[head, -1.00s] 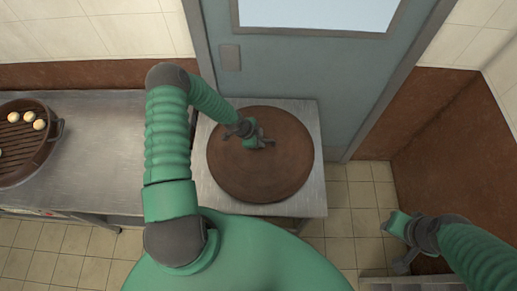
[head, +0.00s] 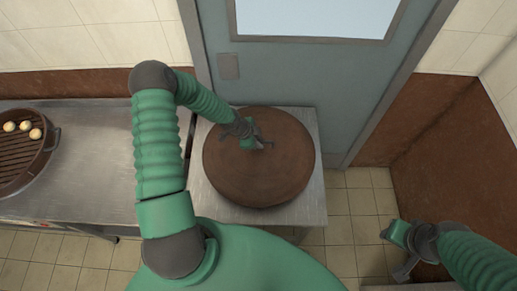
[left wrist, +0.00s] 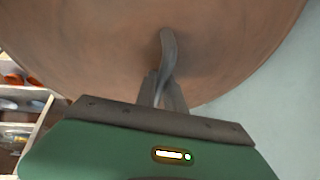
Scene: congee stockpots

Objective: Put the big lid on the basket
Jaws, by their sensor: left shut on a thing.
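The big lid (head: 262,178) is a round brown disc over the small steel table in front of the door. Its underside cannot be seen, so I cannot tell how far it is above the table. My left gripper (head: 262,146) is shut on the dark handle at the lid's middle. In the left wrist view the curved handle (left wrist: 168,55) stands between the fingers (left wrist: 162,92). The basket (head: 22,155) is a round brown steamer with a slatted floor and several pale buns, at the far left. My right gripper (head: 394,252) is at the lower right, empty, its fingers apart.
A steel counter (head: 90,150) runs between the basket and the small table (head: 312,205), with clear space on it. A grey-blue door (head: 290,75) stands behind the small table. A brown-panelled wall (head: 440,150) is at the right.

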